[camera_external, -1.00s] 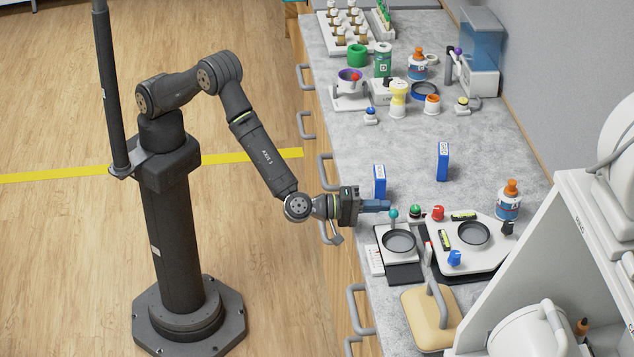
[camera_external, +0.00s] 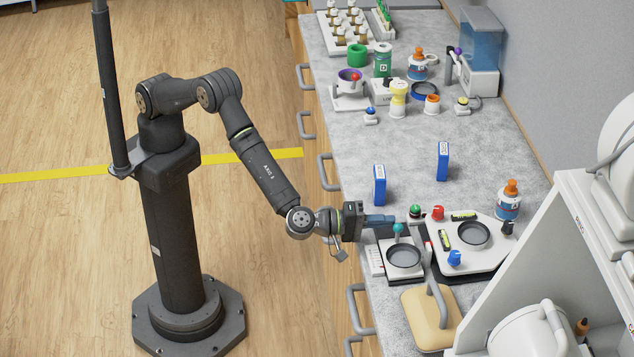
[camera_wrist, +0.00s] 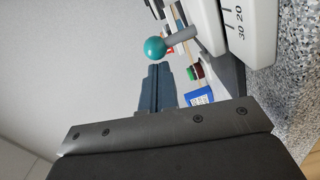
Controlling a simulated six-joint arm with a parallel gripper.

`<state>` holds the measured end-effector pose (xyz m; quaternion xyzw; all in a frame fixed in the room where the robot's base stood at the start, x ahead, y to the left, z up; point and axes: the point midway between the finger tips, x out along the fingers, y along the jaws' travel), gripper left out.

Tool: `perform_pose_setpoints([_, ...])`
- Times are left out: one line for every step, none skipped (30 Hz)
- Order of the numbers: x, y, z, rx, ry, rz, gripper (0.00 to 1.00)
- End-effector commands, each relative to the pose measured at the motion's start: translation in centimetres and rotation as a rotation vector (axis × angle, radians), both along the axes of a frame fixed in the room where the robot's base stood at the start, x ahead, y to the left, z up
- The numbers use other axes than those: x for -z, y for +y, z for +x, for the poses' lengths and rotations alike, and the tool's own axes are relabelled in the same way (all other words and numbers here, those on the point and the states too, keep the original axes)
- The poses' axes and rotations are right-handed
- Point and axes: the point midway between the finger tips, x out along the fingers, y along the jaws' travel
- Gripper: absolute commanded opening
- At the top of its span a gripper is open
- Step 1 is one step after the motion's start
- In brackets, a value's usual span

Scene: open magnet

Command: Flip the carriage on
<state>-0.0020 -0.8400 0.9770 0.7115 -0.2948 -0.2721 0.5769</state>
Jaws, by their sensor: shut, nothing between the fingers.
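The carriage (camera_external: 387,247) is a white plate with a round dark dish (camera_external: 404,256), on a black track at the counter's front. A teal ball knob (camera_external: 398,229) stands on a grey stem at its far edge. The knob also shows in the wrist view (camera_wrist: 155,49), with its stem running to the white carriage (camera_wrist: 249,25), which bears the numbers 20 and 30. My gripper (camera_external: 391,219) is shut and empty, its blue-grey fingers just beside the knob. In the wrist view its tips (camera_wrist: 158,70) point at the knob; I cannot tell whether they touch it.
Right of the carriage is a white-and-black station (camera_external: 488,258) with a green knob (camera_external: 415,211), a red knob (camera_external: 438,213) and a blue knob (camera_external: 455,258). A tan block with a handle (camera_external: 428,315) stands nearer. Two blue boxes (camera_external: 379,185) (camera_external: 442,161) stand behind.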

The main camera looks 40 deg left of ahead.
Motion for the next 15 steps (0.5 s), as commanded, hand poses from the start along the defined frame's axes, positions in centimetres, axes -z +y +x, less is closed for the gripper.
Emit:
perform_pose_setpoints([-0.2, -0.2, -0.2, 0.009, 0.000, -0.003, 0.00])
perform_pose_setpoints([-0.2, -0.2, -0.2, 0.009, 0.000, -0.003, 0.00])
perform_pose_setpoints([-0.2, -0.2, -0.3, 0.009, 0.000, -0.003, 0.00])
perform_pose_setpoints([-0.2, -0.2, -0.3, 0.009, 0.000, -0.003, 0.00])
perform_pose_setpoints([-0.3, -0.2, -0.3, 0.009, 0.000, -0.003, 0.00])
perform_pose_setpoints([-0.3, -0.2, -0.3, 0.010, 0.000, -0.003, 0.00])
perform_pose_setpoints([-0.3, -0.1, -0.3, 0.011, 0.000, -0.004, 0.00])
perform_pose_setpoints([-0.3, -0.1, -0.2, 0.011, 0.000, -0.004, 0.00])
perform_pose_setpoints([-0.4, 0.1, -0.1, 0.011, 0.000, -0.003, 0.00])
perform_pose_setpoints([-0.4, 0.2, 0.0, 0.011, 0.000, -0.003, 0.00])
perform_pose_setpoints([-0.4, 0.4, 0.1, 0.010, -0.001, -0.002, 0.00])
perform_pose_setpoints([-0.5, 0.7, 0.4, 0.009, -0.001, -0.003, 0.00])
perform_pose_setpoints([-0.6, 1.0, 0.6, 0.008, -0.001, -0.003, 0.00])
perform_pose_setpoints([-0.6, 1.4, 0.8, 0.006, -0.001, -0.002, 0.00])
perform_pose_setpoints([-0.7, 1.9, 1.2, 0.004, -0.001, -0.001, 0.00])
